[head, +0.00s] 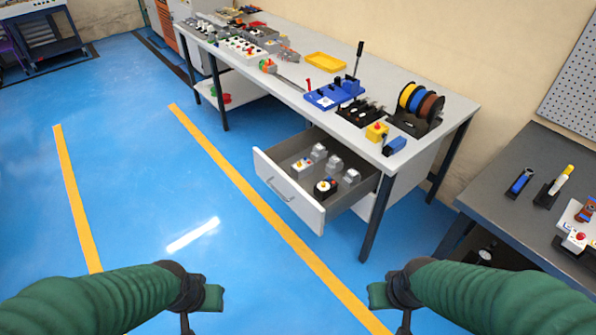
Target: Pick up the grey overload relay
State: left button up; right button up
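An open drawer (289,200) under the workbench holds several small parts. My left gripper (200,302) is at the bottom left and my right gripper (390,300) at the bottom centre right. Both are well short of the drawer and hold nothing visible. Their finger gaps are unclear.
The long workbench (448,103) carries a blue bending tool (335,92), a yellow tray (326,61), wire spools (417,101) and many small devices. A dark table (500,186) stands at the right. Blue floor with yellow lines is clear before the drawer.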

aim_at(299, 173)
jog(key=i+j+u, duration=0.1)
jog(key=i+j, duration=0.15)
jog(key=i, duration=0.3)
jog(key=i+j+u, duration=0.1)
jog(key=i, duration=0.45)
jog(key=i+j, duration=0.2)
jog(key=i, duration=0.35)
jog(key=i+j+u, duration=0.15)
jog(key=i, duration=0.4)
